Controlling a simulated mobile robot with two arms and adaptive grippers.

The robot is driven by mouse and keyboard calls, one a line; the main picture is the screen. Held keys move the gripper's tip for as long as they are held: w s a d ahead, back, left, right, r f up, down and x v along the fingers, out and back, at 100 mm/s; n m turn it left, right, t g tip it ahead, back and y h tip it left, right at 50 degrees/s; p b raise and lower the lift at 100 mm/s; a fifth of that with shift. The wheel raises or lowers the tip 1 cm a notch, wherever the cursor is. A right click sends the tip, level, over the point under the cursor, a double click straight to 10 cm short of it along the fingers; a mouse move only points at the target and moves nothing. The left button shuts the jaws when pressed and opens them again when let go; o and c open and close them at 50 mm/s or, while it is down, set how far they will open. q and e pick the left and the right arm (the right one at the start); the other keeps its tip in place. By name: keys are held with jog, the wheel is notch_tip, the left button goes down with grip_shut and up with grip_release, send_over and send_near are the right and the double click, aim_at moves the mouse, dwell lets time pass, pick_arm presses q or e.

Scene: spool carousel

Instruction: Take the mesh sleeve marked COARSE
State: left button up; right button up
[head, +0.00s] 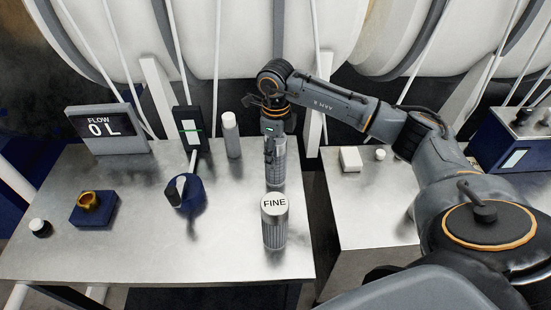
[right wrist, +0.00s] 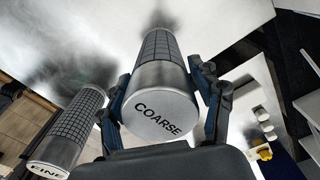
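The mesh sleeve marked COARSE (right wrist: 160,103) is a grey cylinder with a dark grid and a pale cap. It is upright near the table's back right edge, and its body also shows in the head view (head: 275,174). My right gripper (right wrist: 160,75) has a finger against each side of it, below the cap, and looks shut on it. In the head view my right gripper (head: 271,143) covers its top. I cannot tell whether its base is off the table. The sleeve marked FINE (head: 274,222) stands in front of it, apart; it also shows in the right wrist view (right wrist: 66,132).
The metal table (head: 120,240) holds a FLOW display (head: 107,130), a dark box (head: 190,130), a white cylinder (head: 231,135), a blue round holder (head: 187,192) and a blue block with a gold ring (head: 93,208). A second table (head: 370,205) stands right, across a gap.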

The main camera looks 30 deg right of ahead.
jog(key=c, duration=0.7)
jog(key=shift+r, duration=0.1)
